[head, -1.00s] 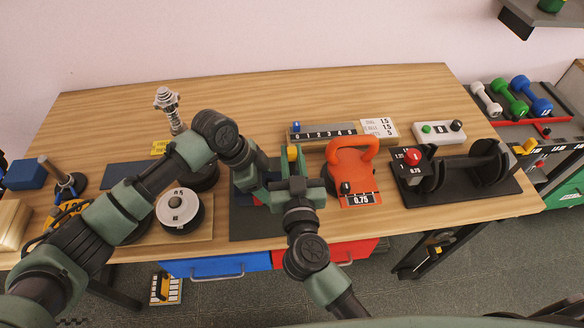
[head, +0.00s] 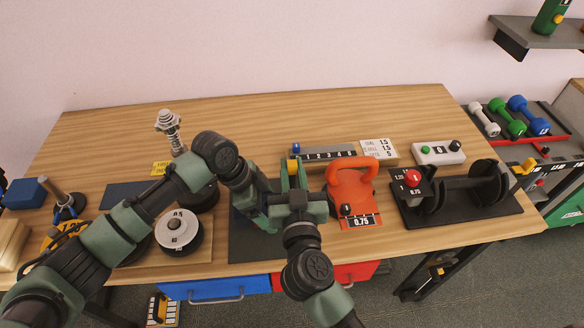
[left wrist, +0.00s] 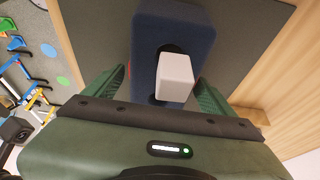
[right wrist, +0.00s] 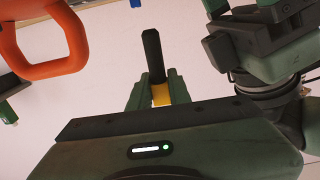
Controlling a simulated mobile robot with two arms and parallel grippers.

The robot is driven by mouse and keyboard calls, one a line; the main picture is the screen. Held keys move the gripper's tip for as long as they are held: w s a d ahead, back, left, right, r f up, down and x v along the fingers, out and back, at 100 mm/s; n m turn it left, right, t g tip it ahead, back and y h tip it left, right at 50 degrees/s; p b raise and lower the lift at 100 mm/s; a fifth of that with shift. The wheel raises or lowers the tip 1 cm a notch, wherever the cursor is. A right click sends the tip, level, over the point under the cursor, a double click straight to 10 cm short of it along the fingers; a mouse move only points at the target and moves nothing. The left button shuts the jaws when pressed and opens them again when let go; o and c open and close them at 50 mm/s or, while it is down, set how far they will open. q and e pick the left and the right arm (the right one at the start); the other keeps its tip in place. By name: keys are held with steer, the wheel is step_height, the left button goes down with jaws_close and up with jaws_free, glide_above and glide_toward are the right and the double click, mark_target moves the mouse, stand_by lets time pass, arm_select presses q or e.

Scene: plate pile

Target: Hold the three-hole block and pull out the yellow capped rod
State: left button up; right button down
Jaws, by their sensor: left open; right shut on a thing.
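The dark blue block (left wrist: 172,25) shows in the left wrist view, with dark holes and a light grey square-ended rod (left wrist: 176,72) standing in it. My left gripper (left wrist: 160,78) is open, one finger on each side of the block. Whether either finger touches it, I cannot tell. My right gripper (head: 293,174) is shut on the yellow capped rod (head: 293,165). In the right wrist view, its yellow part (right wrist: 160,96) is between the fingers and a dark shaft extends beyond, with no block around its visible end. In the head view my arms mostly hide the block.
An orange kettlebell (head: 351,178) stands close right of my right gripper. A black dumbbell stand (head: 480,205) is further right. A numbered rail (head: 325,160) lies behind.

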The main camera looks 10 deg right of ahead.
arm_select(q)
steer(key=v, duration=1.1)
steer(key=shift+a+r, duration=0.2)
steer(key=shift+r, duration=0.15)
steer(key=shift+f, duration=0.1)
